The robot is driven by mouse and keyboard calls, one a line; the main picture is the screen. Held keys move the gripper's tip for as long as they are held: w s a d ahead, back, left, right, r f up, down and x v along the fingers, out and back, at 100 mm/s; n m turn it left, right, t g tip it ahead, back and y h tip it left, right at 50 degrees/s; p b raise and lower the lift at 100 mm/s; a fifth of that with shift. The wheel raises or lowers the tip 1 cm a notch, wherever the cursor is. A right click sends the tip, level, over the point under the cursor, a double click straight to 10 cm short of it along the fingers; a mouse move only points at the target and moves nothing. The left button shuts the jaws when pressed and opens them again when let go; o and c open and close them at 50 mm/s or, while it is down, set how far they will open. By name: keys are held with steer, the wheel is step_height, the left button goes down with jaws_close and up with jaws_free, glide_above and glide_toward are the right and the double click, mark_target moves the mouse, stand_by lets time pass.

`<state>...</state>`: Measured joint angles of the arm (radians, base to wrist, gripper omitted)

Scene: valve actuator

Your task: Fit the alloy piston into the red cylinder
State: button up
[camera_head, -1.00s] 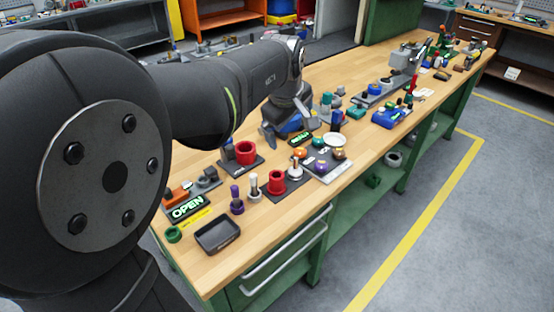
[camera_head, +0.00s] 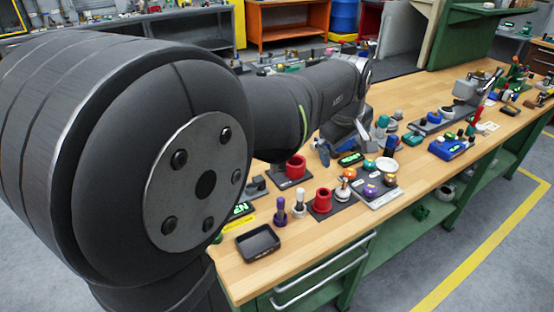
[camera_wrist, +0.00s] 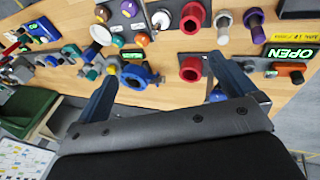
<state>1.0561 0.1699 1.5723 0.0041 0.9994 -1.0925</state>
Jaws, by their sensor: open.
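The alloy piston looks to be the upright silver-white piece (camera_head: 299,206) on the bench, beside a purple piece (camera_head: 280,212). It also shows in the wrist view (camera_wrist: 223,24). A red cylinder (camera_head: 322,201) stands on a dark plate just right of it. Another red cylinder (camera_head: 296,167) stands on a second plate farther back; I cannot tell which one is meant. Both show in the wrist view, one near the top (camera_wrist: 193,16) and one lower (camera_wrist: 190,70). My gripper (camera_wrist: 163,68) is open and empty, above the bench and apart from the piston.
A black tray (camera_head: 257,243) lies near the bench's front edge. A grey board (camera_head: 378,195) with several coloured knobs lies right of the cylinders. A blue device (camera_head: 453,146) stands farther right. My arm hides part of the green-lit sign (camera_head: 241,211). Bare wood lies along the front edge.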

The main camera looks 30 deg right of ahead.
steer(key=c, duration=1.3)
